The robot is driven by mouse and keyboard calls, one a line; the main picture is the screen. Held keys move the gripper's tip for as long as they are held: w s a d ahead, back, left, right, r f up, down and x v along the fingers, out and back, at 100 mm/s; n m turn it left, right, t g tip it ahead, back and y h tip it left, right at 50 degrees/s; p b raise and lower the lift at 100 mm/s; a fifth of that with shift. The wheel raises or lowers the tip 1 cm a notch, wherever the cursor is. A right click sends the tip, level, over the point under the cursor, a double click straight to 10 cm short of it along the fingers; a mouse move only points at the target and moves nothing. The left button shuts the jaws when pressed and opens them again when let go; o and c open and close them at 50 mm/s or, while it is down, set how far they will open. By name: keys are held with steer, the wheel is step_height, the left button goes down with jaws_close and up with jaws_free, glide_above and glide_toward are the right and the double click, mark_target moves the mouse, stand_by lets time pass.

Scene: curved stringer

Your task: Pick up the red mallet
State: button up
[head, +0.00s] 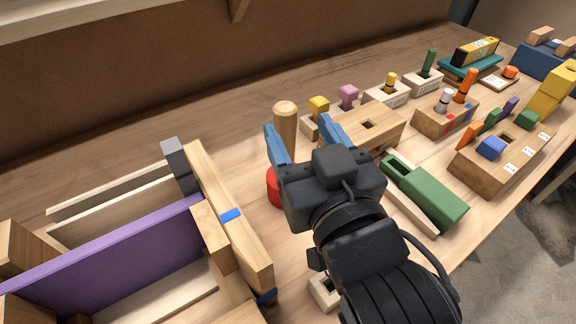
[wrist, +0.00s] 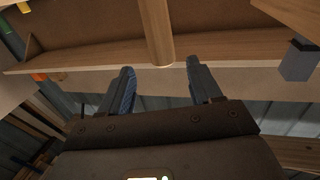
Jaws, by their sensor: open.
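The red mallet stands upright on the bench, its pale wooden handle (head: 286,128) pointing up. Its red head (head: 273,186) is at the bottom, mostly hidden behind my gripper in the head view. My gripper (head: 298,124) is open, with its blue fingers on either side of the handle in that picture. In the wrist view the handle (wrist: 156,32) comes down from the top edge and ends near the gap between the fingertips (wrist: 160,66). No contact between fingers and handle can be made out. The red head is not seen in the wrist view.
A wooden frame with a purple board (head: 110,255) stands close on the left. A wooden block with a hole (head: 367,125) and a green block (head: 425,192) lie close on the right. Several peg blocks fill the right part of the bench. Bare wood lies behind the mallet.

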mark_target(282, 108)
steer(key=shift+a+f+p+x, duration=0.1)
steer(key=shift+p+x, duration=0.25)
steer(key=shift+x, duration=1.45)
steer(key=shift+a+f+p+x, duration=0.15)
steer(key=shift+p+x, duration=0.15)
steer(key=shift+x, duration=1.45)
steer(key=shift+c, duration=0.4)
jaws_close()
